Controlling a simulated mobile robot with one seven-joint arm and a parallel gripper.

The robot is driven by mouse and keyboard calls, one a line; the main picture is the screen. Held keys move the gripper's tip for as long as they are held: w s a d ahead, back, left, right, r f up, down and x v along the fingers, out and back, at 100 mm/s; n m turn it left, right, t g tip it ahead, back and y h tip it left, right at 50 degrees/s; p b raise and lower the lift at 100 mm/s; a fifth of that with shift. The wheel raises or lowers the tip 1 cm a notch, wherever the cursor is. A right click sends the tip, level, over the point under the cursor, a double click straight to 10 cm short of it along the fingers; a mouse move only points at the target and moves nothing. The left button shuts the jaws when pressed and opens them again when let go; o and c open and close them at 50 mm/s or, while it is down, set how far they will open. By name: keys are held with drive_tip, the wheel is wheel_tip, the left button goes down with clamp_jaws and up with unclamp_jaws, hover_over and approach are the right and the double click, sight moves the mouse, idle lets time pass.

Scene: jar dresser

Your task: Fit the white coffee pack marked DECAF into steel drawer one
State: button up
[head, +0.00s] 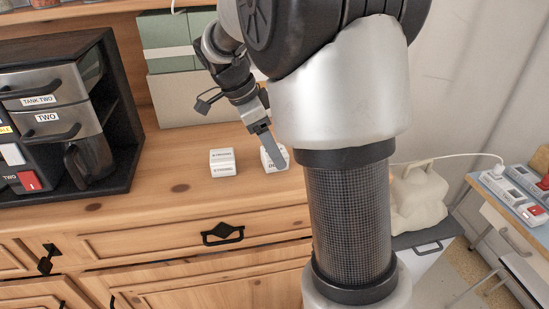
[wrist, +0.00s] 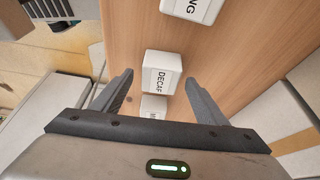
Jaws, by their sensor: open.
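The white DECAF pack (wrist: 158,82) lies on the wooden top in the wrist view, its black label facing the camera. My gripper (wrist: 160,76) is open, with one finger on each side of the pack and visible gaps. In the head view my gripper (head: 271,150) is low over the dresser top, and a finger covers part of a white pack (head: 270,160), whose label is not readable there. A dark cabinet at left holds a steel drawer marked TWO (head: 72,121). No drawer marked one is readable in view.
Another pack starting with M (wrist: 154,104) is close to DECAF, partly hidden by my gripper. Green and cream boxes (head: 165,45) stand behind.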

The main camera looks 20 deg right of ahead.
drive_tip(key=c, duration=1.2)
drive_tip(key=shift+o, duration=0.2)
drive_tip(key=shift+r, duration=0.1)
wheel_tip(320, 180, up, 10)
drive_tip(key=p, duration=0.1)
